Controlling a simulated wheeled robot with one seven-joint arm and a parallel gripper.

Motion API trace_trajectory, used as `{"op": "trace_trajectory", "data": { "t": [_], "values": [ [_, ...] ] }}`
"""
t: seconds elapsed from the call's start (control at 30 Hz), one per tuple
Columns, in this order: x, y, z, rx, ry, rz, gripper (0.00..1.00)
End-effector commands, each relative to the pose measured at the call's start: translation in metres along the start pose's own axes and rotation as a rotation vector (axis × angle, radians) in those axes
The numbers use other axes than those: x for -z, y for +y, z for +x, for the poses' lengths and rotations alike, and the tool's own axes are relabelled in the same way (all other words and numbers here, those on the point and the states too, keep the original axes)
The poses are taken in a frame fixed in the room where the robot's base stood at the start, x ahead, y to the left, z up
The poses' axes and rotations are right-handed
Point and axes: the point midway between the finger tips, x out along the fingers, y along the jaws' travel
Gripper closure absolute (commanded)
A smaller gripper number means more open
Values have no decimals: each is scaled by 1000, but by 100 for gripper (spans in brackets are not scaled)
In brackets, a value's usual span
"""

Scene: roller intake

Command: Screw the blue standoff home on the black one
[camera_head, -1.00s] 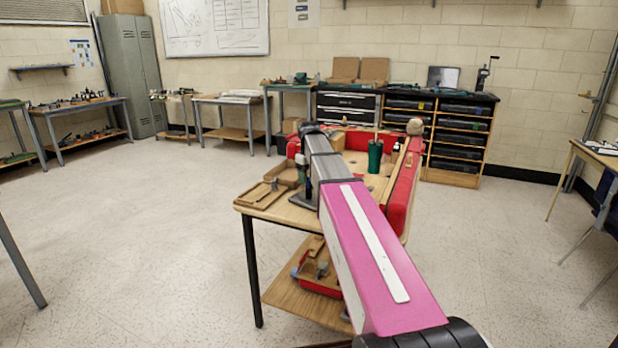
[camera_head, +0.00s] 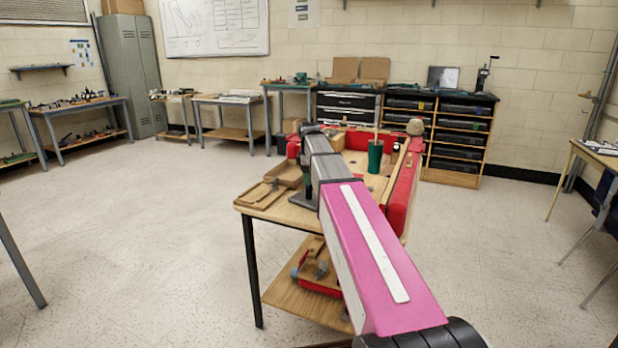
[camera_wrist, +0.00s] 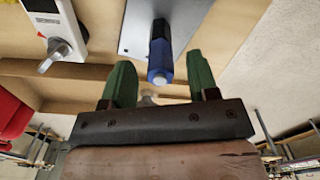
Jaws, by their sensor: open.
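In the wrist view a blue standoff (camera_wrist: 160,63) with a pale, shiny end is lined up with a black standoff (camera_wrist: 160,30), which projects from a grey metal plate (camera_wrist: 138,28). The two appear to meet end to end; whether a gap is left between them I cannot tell. My gripper (camera_wrist: 159,61) is open, with one green finger on each side of the blue standoff and visible space between finger and standoff.
A white box with a grey rotary handle (camera_wrist: 58,50) sits left of the plate, and a red part (camera_wrist: 12,115) lies at the left edge. In the head view the wooden worktable (camera_head: 262,212) carries trays and a green cylinder (camera_head: 375,157). Open floor surrounds it.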

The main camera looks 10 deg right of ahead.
Motion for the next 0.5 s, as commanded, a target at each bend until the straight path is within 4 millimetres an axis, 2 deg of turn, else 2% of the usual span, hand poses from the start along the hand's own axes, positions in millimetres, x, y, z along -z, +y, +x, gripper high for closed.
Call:
{"op": "trace_trajectory", "data": {
  "t": [0.3, 0.5],
  "values": [
    [0, 0, 0, 0, 0, -348, 46],
    [0, 0, 0, 0, 0, -451, 46]
  ]
}}
